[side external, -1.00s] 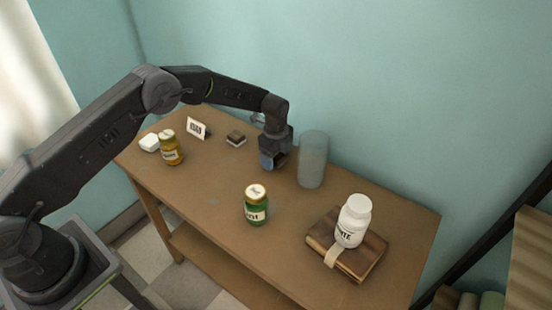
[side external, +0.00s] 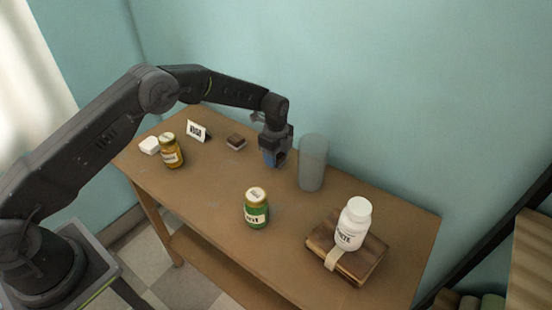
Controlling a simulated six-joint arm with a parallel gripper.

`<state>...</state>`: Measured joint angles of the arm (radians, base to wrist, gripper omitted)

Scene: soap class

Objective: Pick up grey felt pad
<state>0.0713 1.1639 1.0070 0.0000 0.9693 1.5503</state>
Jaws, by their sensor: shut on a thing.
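My gripper (side external: 273,162) points down over the back middle of the table, just left of the frosted cylinder. It is shut on a small blue-grey thing (side external: 269,158), which shows at the left side of the jaws. The jaws hide most of it, so I cannot tell for sure that it is the grey felt pad. A small dark brown block (side external: 236,141) with a paler edge lies on the table to the left of my gripper, apart from it.
The frosted cylinder (side external: 313,163) stands close to the right of my gripper. A green jar (side external: 256,208), an amber jar (side external: 172,152), a white block (side external: 149,145) and a label card (side external: 197,131) stand on the table (side external: 205,185). A white bottle (side external: 353,225) stands on a wooden block (side external: 366,262).

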